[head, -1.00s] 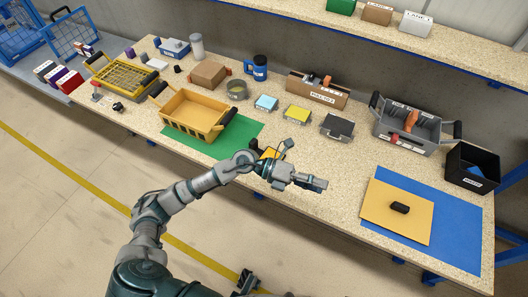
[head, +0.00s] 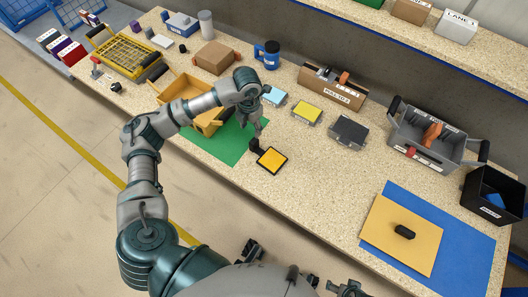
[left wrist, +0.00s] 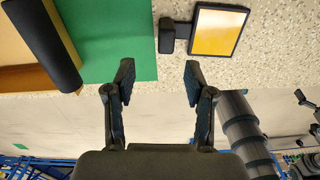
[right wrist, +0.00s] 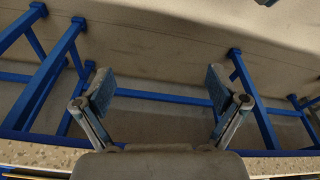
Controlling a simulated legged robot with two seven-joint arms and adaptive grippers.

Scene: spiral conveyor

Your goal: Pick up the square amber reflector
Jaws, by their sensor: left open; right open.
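The square amber reflector (head: 272,160) lies on the speckled table, just right of the green mat. My right gripper (right wrist: 160,88) is open and empty, facing blue table framing.
A cyan box (head: 273,95), a yellow box (head: 307,114) and a dark case (head: 348,130) stand behind. The table right of the reflector is clear.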

